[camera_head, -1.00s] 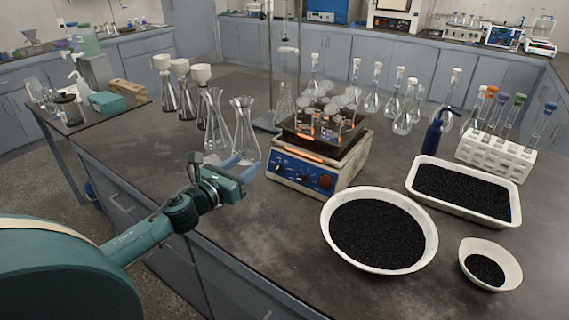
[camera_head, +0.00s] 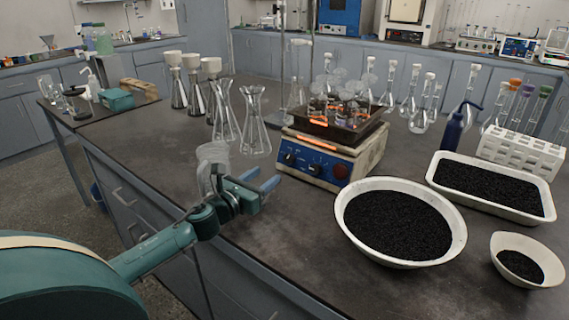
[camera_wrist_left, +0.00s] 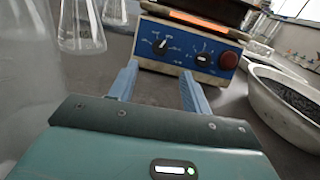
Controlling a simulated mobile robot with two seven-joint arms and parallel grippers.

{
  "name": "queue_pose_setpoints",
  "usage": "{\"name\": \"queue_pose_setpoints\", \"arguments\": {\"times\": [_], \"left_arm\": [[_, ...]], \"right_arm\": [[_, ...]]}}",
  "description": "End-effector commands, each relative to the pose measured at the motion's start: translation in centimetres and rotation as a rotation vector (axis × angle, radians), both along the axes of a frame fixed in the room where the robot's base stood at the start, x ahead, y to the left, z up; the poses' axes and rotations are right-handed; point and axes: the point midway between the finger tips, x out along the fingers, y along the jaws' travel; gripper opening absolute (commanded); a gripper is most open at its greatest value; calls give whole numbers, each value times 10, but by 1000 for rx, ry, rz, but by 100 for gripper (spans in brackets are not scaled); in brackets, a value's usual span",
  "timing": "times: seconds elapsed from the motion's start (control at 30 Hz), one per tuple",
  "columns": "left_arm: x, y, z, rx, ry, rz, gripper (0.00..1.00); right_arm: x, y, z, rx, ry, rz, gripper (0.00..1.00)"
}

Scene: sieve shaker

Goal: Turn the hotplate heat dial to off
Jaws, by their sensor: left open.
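The hotplate (camera_head: 372,160) stands on the dark bench, with a blue front panel and glowing orange strips. The panel has a left dial (camera_head: 290,157), a middle dial (camera_head: 315,169) and a red knob (camera_head: 340,172). The left dial (camera_wrist_left: 160,45), middle dial (camera_wrist_left: 203,58) and red knob (camera_wrist_left: 228,60) also show in the left wrist view. The labels are too small to tell which dial sets heat. My left gripper (camera_head: 265,178) is open and empty, in front of the panel's left end. In the wrist view its fingers (camera_wrist_left: 159,72) point at the panel, apart from the dials. My right gripper is not in view.
A glass vessel (camera_head: 212,165) stands beside my left gripper, and conical flasks (camera_head: 254,125) stand behind it. A white bowl of black grains (camera_head: 349,228) lies right of the gripper. Glassware sits on the hotplate's top. Bare bench lies between gripper and bowl.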

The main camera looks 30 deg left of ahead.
Motion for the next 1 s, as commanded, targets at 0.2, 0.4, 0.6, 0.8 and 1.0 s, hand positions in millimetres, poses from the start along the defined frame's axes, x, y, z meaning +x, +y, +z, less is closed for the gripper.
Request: {"name": "queue_pose_setpoints", "arguments": {"times": [0.2, 0.4, 0.6, 0.8, 1.0], "left_arm": [[38, -1, 1, -2, -2, 2, 48], [70, -2, 1, -3, -1, 2, 48], [91, -3, 0, -1, 0, 1, 48], [99, -4, -1, -2, 1, 0, 48], [99, -4, -1, -1, 1, 0, 48]], "right_arm": [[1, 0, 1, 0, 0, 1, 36], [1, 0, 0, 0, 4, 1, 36], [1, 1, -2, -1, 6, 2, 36], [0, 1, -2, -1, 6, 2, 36], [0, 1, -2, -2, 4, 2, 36]]}}
